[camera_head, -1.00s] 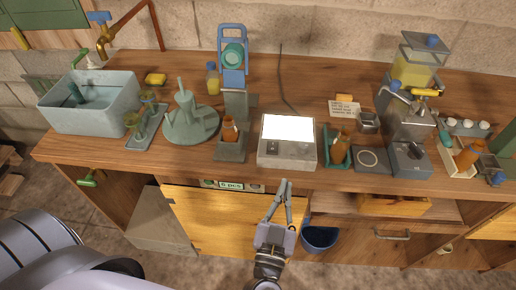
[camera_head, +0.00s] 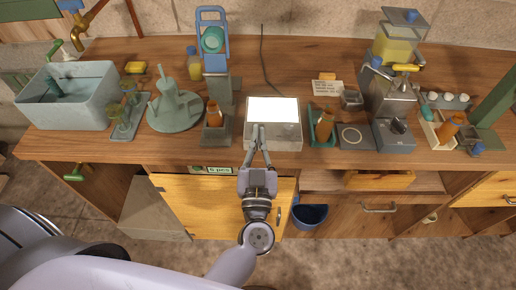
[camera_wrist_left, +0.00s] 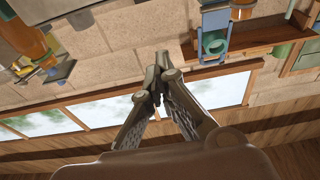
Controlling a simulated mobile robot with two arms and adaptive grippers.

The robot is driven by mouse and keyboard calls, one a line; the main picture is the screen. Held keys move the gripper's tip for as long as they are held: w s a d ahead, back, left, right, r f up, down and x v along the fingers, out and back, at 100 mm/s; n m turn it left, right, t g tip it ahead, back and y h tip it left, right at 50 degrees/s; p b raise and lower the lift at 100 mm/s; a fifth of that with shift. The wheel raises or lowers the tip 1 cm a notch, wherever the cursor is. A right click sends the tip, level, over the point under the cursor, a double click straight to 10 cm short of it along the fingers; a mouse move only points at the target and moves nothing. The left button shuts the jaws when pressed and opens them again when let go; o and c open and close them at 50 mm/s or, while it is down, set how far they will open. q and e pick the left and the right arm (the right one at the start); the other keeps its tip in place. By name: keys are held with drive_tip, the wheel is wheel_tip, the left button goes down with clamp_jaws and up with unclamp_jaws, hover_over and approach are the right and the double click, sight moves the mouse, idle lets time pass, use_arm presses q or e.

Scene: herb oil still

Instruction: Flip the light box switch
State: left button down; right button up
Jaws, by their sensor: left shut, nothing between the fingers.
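The light box (camera_head: 285,134) is a grey box with a bright white top panel, near the counter's front edge in the head view. My left gripper (camera_head: 259,129) is shut and empty, its fingertips over the front left part of the box. I cannot tell whether they touch it. The switch is hidden behind the fingers. In the left wrist view the closed fingertips (camera_wrist_left: 158,82) point at the wall and windows, and the light box does not show there. My right gripper is not in view.
A small holder with an orange-brown bottle (camera_head: 214,116) stands left of the box. A green holder with another brown bottle (camera_head: 324,125) stands close on its right. A dark cable (camera_head: 263,60) runs behind it. The yellow cabinet door (camera_head: 190,205) is below the counter.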

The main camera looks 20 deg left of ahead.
use_arm(q)
drive_tip(key=w, duration=0.1)
drive_tip(key=w+f, duration=0.1)
drive_tip(key=w+a+f, duration=0.1)
drive_tip(key=shift+w, duration=0.35)
drive_tip(key=shift+s+f, duration=0.15)
drive_tip(key=shift+f, duration=0.45)
